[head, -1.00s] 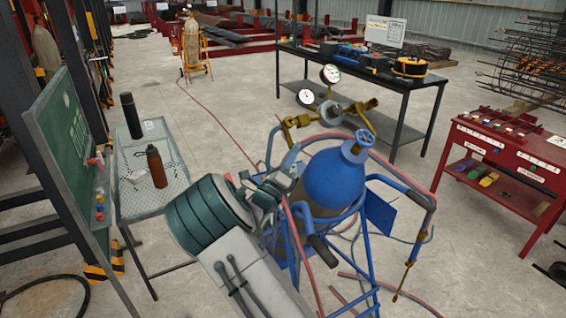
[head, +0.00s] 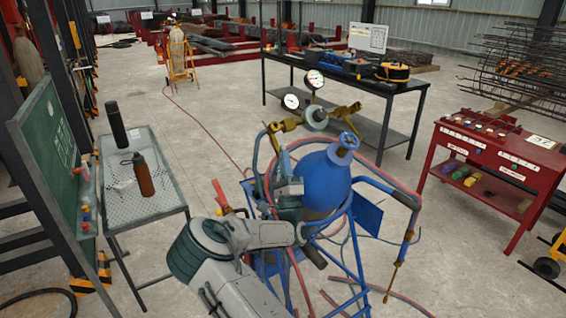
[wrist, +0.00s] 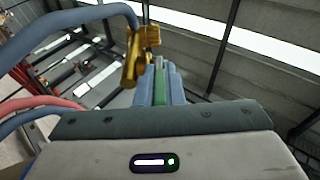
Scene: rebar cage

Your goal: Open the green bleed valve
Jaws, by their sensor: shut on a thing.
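The blue gas cylinder (head: 325,180) stands upright in a blue tube frame, with a brass regulator and two round gauges above it. In the wrist view, a narrow green part (wrist: 159,86), which looks like the green bleed valve's handle, is between the fingers of my gripper (wrist: 160,80). The fingers are shut on it, just below and right of a brass fitting (wrist: 140,52). In the head view, my gripper (head: 284,168) is left of the cylinder's shoulder, under the brass fittings (head: 287,125). The green valve cannot be made out there.
Blue and red hoses (head: 380,180) loop closely around the cylinder. A mesh table (head: 150,200) with two bottles and a green board (head: 48,155) stand left. A red cart (head: 490,165) stands right, and a dark workbench (head: 350,75) is behind. Open floor lies between them.

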